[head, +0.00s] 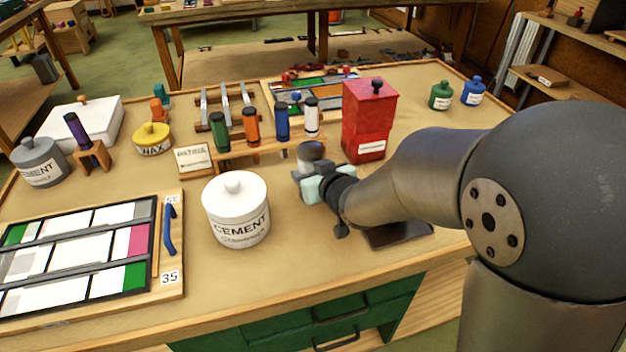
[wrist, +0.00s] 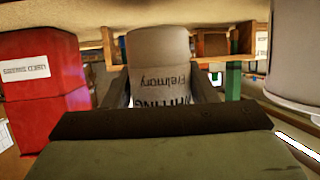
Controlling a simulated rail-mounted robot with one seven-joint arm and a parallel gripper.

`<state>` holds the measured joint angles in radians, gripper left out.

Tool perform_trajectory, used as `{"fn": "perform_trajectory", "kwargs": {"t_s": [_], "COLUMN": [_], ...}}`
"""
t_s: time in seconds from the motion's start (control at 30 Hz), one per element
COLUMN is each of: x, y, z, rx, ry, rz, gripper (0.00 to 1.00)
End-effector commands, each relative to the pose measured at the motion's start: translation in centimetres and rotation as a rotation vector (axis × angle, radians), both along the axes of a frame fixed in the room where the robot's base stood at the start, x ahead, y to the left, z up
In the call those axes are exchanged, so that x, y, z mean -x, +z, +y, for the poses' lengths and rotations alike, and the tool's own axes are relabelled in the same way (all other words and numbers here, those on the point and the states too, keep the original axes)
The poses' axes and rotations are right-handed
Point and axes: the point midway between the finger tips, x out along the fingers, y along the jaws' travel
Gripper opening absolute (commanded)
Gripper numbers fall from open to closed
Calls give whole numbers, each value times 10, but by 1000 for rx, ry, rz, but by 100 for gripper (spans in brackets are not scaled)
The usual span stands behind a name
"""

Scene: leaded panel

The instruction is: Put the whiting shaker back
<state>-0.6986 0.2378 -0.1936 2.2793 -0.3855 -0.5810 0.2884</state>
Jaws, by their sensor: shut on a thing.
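The whiting shaker (wrist: 160,62) is a pale cylinder with dark lettering; its label reads upside down in the wrist view. It is between the two dark fingers of my gripper (wrist: 163,92), which is shut on it. In the head view, the shaker's grey top (head: 310,152) shows above my gripper (head: 311,176), and the rest is mostly hidden by the gripper. It looks about upright, at the front of the wooden rack. I cannot tell whether its base touches the bench.
A white cement jar (head: 236,209) stands left of my gripper. A red box (head: 367,122) stands close behind, to the right. The wooden rack (head: 258,152) holds several coloured-handled tools. A leaded panel (head: 80,255) lies front left. Bare bench (head: 290,260) is in front.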

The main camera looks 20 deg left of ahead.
Motion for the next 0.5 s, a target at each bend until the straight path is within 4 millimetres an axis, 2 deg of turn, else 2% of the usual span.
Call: {"fn": "perform_trajectory", "kwargs": {"t_s": [0.1, 0.2, 0.5], "x": [-1, -1, -1], "y": [-20, -30, -32], "z": [0, 0, 0], "rx": [4, 2, 0], "ry": [0, -1, -1], "rz": [3, 0, -2], "gripper": [22, 22, 22]}}
